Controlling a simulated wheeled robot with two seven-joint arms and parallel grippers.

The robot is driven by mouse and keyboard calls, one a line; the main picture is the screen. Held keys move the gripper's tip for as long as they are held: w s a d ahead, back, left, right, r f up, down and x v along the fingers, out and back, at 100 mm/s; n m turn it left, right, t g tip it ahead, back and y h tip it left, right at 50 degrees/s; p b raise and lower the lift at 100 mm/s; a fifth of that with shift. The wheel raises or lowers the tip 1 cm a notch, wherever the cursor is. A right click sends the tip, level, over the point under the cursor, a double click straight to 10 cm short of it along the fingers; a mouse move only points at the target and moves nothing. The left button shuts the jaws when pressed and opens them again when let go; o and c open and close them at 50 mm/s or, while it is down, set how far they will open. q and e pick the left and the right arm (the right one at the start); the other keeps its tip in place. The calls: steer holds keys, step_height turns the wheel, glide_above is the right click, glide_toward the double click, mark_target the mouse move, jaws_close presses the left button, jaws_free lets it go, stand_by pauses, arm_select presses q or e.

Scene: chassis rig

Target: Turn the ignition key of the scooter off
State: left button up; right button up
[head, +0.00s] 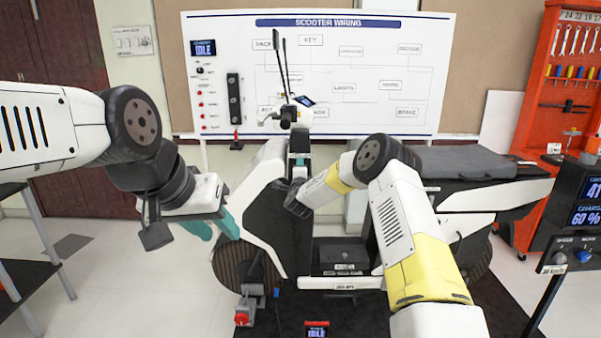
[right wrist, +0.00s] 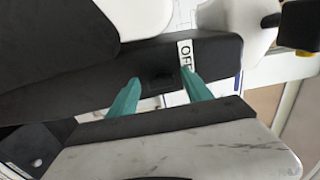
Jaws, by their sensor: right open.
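The scooter (head: 262,172) stands in front of me in the head view, white and black with a dark seat. The ignition key is not clearly visible in the head view. In the right wrist view a white "OFF" label (right wrist: 185,54) sits on a dark panel (right wrist: 216,52). My right gripper (right wrist: 160,76) is open, its teal fingertips close to this panel, one tip beside the label. A small dark shape lies between the fingers; I cannot tell whether it is the key. My left gripper (head: 225,238) is open and empty, left of the scooter's front.
A wiring board (head: 350,55) stands behind the scooter. A red tool rack (head: 565,100) and a display stand (head: 575,215) are at the right. A dark table (head: 25,285) is at the left. A small red-ended device (head: 243,316) sits by the front wheel.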

steer(key=s, duration=0.7)
steer(key=shift+s, duration=0.4)
steer(key=s+r+n+g+y, duration=0.2)
steer(key=s+r+n+y, duration=0.15)
steer(key=r+n, duration=0.45)
steer(key=s+d+r+n+g, duration=0.35)
steer(key=s+r, duration=0.55)
steer(key=s, duration=0.4)
steer(key=s+d+f+n+g, duration=0.1)
steer(key=s+d+n+g, duration=0.1)
steer(key=s, duration=0.9)
steer(key=s+d+n+g+h, duration=0.1)
steer(key=s+d, duration=0.4)
steer(key=s, duration=0.6)
steer(key=s+d+f+n+g, duration=0.1)
steer(key=s+d+n+g, duration=0.2)
steer(key=s, duration=0.9)
steer(key=shift+d+f+n, duration=0.3)
steer(key=shift+d+n, duration=0.15)
steer(key=shift+d, duration=0.2)
